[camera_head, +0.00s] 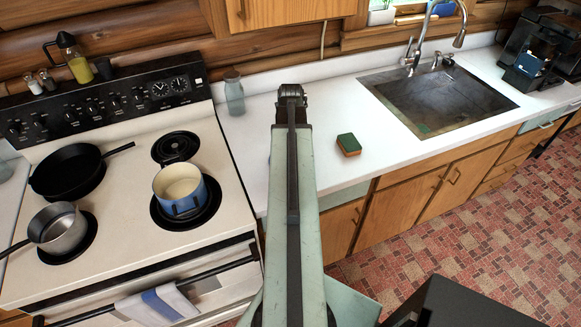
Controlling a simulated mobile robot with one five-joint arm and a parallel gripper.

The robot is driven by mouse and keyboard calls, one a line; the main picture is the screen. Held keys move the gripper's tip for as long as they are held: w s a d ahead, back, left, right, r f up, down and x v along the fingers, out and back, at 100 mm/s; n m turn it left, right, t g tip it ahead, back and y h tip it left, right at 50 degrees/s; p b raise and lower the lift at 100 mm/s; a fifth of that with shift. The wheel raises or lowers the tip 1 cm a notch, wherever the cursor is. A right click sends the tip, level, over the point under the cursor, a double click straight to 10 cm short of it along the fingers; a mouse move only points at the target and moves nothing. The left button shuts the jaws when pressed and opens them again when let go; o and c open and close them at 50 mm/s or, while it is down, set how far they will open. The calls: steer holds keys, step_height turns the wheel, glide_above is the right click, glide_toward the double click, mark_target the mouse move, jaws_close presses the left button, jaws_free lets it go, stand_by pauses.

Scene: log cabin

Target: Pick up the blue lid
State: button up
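I cannot make out a separate blue lid in this view. A blue pot (180,192) with a cream inside stands on the front right burner of the stove; no lid can be made out on it. My arm reaches up the middle of the picture from the bottom edge and ends in a dark joint over the counter. I cannot make out my gripper's fingers beyond that joint.
A black pan (66,170) and a steel saucepan (58,229) stand on the stove (120,262). A glass jar (233,95) and a green-orange sponge (348,144) are on the white counter (375,130). A sink (440,100) and black coffee machine (540,45) are at right.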

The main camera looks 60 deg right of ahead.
steer(key=shift+s+a, duration=0.1)
jaws_close()
stand_by(0.3)
